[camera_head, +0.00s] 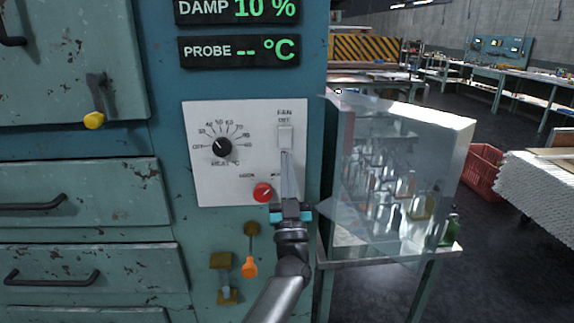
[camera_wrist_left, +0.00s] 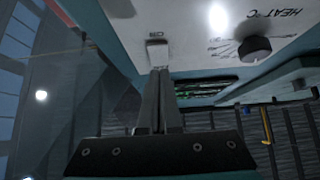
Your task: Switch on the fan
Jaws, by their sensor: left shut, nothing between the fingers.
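The fan switch (camera_head: 285,136) is a small pale rocker on the white control panel (camera_head: 215,184), under the label "FAN" and a smaller word that looks like "OFF". My left gripper (camera_head: 287,156) is shut and empty. It points up along the panel, with its fingertips at or just below the lower edge of the switch. In the left wrist view the closed fingertips (camera_wrist_left: 158,70) are right by the pale switch (camera_wrist_left: 157,50). I cannot tell whether they touch it. The lower panel behind the fingers is partly hidden. My right gripper is not in view.
A black heat dial (camera_head: 222,147) and a red knob (camera_head: 263,193) share the panel. Orange-handled (camera_head: 249,267) and brass fittings sit below. A clear-walled case (camera_head: 440,130) with glassware stands close to the right. Displays read "DAMP 10 %" (camera_head: 238,9) and "PROBE -- °C" (camera_head: 238,50).

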